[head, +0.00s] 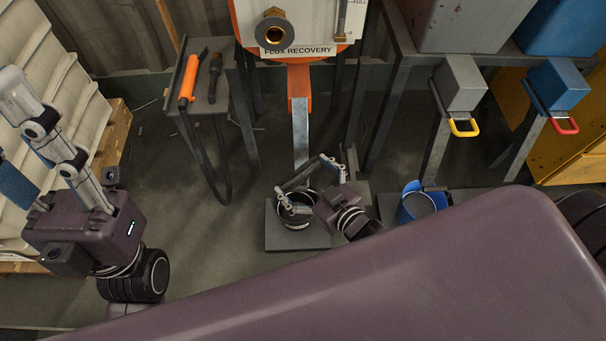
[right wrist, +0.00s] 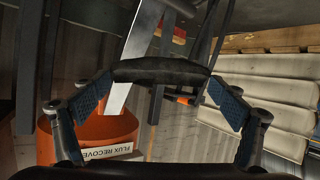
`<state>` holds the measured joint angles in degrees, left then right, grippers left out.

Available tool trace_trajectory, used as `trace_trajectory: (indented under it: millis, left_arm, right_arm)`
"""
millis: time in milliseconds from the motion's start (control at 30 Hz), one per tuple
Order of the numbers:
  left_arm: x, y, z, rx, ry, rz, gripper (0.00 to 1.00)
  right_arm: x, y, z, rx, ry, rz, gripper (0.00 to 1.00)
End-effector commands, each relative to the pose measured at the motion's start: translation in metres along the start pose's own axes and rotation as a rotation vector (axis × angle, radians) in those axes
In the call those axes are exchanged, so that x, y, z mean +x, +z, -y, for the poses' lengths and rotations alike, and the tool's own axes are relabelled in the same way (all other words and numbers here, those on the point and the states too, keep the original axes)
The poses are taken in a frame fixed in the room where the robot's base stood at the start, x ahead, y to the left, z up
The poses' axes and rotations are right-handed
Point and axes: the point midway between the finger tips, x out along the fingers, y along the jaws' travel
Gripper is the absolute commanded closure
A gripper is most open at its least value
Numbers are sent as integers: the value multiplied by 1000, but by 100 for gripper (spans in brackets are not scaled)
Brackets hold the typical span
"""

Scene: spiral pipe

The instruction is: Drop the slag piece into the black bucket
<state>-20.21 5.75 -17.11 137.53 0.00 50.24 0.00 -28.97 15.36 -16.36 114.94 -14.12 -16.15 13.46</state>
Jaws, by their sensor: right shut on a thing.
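The slag piece (right wrist: 160,70) is a dark, elongated lump spanning between the fingertips of my right gripper (right wrist: 160,88) in the right wrist view. That gripper is shut on it. In the head view my right gripper (head: 308,181) holds the slag piece (head: 297,180) above the black bucket (head: 297,222). The bucket stands on a grey platform, and the gripper and slag hide part of its opening. My left gripper (head: 25,140) is at the far left, its fingers spread apart and empty.
A blue bucket (head: 420,205) stands to the right. The orange flux recovery unit (head: 299,82) with its metal chute (head: 300,135) is behind the black bucket. A small table (head: 212,95) with an orange-handled tool (head: 188,82) is at the left. Floor between left gripper and platform is clear.

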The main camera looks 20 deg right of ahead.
Motion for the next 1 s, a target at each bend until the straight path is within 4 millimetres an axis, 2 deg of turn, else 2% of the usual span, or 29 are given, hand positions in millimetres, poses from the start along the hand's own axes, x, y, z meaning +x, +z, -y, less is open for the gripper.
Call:
trace_trajectory:
  millis: [33,100,300,733,767,867,1000]
  left_arm:
    - [-6,-6,0,-2,0,-34,60]
    - [-8,-4,-1,1,9,-53,60]
    - [-5,-1,-1,6,24,-85,60]
    - [-2,-1,-2,8,29,-96,60]
    - [-2,-1,-2,8,29,-96,60]
    - [-2,-1,-2,8,29,-95,60]
    - [-2,-1,-2,8,29,-95,60]
  right_arm:
    - [2,5,1,0,0,-1,40]
    - [6,16,2,-1,0,0,40]
    - [11,27,4,-1,-1,-1,40]
    - [12,29,4,0,-1,-1,40]
    - [12,29,4,0,-1,-1,9]
    - [12,29,4,0,-1,-1,0]
    - [12,29,4,0,-1,-1,0]
